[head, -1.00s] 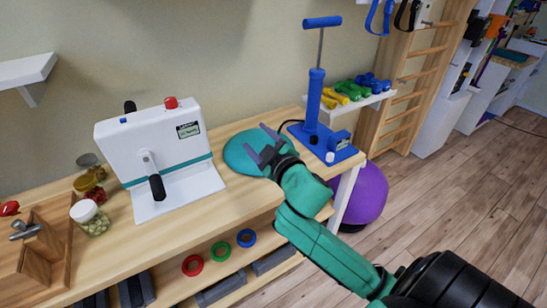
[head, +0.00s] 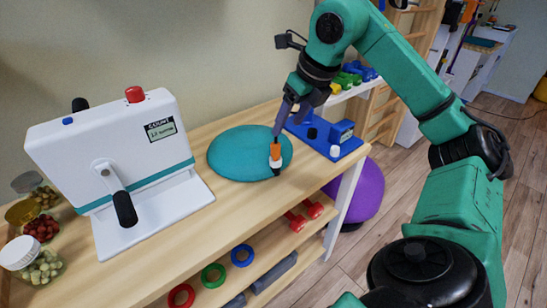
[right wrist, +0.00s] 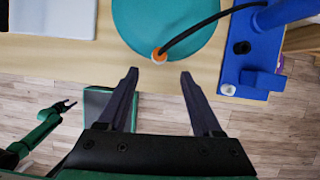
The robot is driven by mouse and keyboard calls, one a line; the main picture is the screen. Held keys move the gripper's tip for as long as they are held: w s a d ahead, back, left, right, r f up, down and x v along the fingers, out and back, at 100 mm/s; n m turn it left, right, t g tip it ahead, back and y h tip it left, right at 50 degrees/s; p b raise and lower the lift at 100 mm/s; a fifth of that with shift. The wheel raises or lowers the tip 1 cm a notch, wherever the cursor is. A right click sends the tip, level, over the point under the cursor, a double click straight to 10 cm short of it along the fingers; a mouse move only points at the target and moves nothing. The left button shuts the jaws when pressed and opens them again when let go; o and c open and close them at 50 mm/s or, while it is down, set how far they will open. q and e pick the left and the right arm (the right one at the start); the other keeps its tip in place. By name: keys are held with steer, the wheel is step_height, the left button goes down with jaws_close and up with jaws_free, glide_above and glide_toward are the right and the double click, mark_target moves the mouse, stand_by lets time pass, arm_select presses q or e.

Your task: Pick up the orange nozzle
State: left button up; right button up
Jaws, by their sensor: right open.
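The orange nozzle (head: 276,153), with white and black parts below its orange piece, is at the right part of the teal cushion (head: 232,150) on the wooden bench. In the right wrist view the nozzle (right wrist: 159,56) shows as an orange ring with a black hose running to the blue pump. My right gripper (head: 280,126) points down at the nozzle, its fingertips close above it in the head view. In the right wrist view my right gripper (right wrist: 158,73) is open and empty, the nozzle just beyond the gap. My left gripper (right wrist: 66,105) is small at the lower left.
The blue pump base (head: 318,133) is right of the cushion. A white crank machine (head: 110,150) stands to the left, with jars (head: 40,265) beside it. Coloured rings and red dumbbells (head: 305,215) are on the lower shelf. The bench front between machine and cushion is clear.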

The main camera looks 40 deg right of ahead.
mark_target(278, 143)
steer(key=b+x, duration=0.1)
steer(key=x, duration=0.9)
steer(key=shift+w, duration=0.25)
steer(key=shift+s, duration=0.1)
jaws_close()
